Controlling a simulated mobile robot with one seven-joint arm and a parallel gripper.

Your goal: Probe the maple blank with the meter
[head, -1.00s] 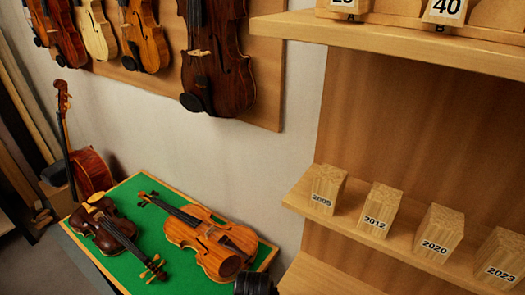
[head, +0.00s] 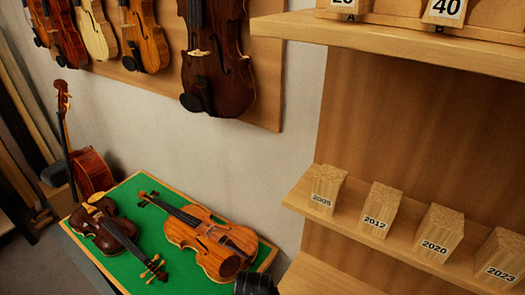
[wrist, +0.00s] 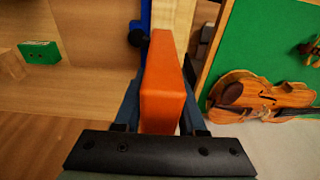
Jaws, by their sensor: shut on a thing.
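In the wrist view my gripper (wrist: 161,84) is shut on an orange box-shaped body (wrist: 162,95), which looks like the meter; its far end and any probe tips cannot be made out. In the head view, wooden blocks stand upright on the middle shelf, labelled 2005 (head: 326,187), 2012 (head: 379,207), 2020 (head: 438,230) and 2023 (head: 499,256). None is marked as maple, so I cannot tell which one, if any, is the maple blank. The gripper and the orange body do not show clearly in the head view.
A bench with a green top (head: 132,272) holds two violins (head: 208,240); more violins hang on the wall (head: 216,60). The upper shelf (head: 400,42) overhangs the blocks. In the wrist view a small green thing (wrist: 40,53) lies on wood at left.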

